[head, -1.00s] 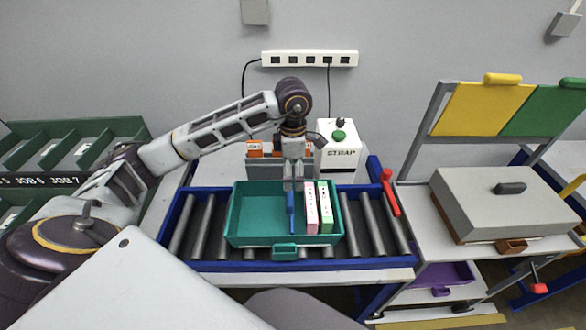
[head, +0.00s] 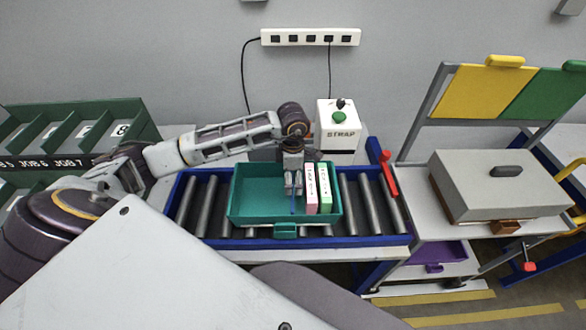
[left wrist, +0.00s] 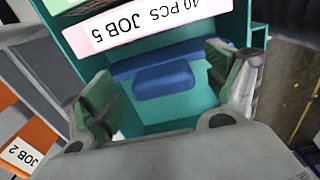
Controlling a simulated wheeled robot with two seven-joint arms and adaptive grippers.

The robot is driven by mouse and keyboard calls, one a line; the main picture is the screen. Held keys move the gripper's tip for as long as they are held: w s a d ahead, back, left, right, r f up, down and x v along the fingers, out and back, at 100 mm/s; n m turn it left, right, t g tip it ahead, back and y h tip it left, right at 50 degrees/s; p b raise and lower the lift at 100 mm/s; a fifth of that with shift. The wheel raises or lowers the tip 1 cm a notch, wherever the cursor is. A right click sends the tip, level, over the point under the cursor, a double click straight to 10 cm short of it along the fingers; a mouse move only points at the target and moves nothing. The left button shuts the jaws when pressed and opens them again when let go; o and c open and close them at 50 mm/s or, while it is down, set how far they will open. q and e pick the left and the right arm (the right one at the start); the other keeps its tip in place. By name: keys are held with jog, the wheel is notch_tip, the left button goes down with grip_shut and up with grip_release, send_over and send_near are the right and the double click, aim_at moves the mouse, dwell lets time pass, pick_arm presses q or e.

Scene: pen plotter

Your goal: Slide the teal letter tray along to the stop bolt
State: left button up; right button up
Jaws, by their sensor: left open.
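The teal letter tray (head: 262,215) sits on the roller conveyor (head: 205,205). A pink box (head: 311,190) and a green box (head: 325,188) stand at its right side. My left gripper (head: 294,184) reaches down into the tray, left of the boxes. It is open, over a blue upright piece (head: 292,205) in the tray. In the left wrist view, the fingers (left wrist: 168,92) are spread on either side of the blue piece (left wrist: 165,80); contact cannot be told. A red lever (head: 388,172) is at the conveyor's right end; I cannot tell if it is the stop bolt.
Bare rollers (head: 369,205) lie right of the tray. A white STRAP machine (head: 338,140) stands behind the conveyor. A side table with a grey lidded box (head: 490,185) stands to the right. Green sorting bins (head: 75,130) are at the left.

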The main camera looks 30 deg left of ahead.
pick_arm(q)
jog(key=shift+f, duration=1.05)
pick_arm(e)
jog(key=shift+r, duration=0.2)
pick_arm(q)
jog(key=c, duration=1.5)
jog(key=shift+c, duration=0.2)
pick_arm(e)
jog(key=shift+d, duration=0.1)
pick_arm(q)
jog(key=shift+w+d, duration=0.1)
pick_arm(e)
jog(key=shift+d+f, duration=0.1)
jog(key=shift+d, duration=0.05)
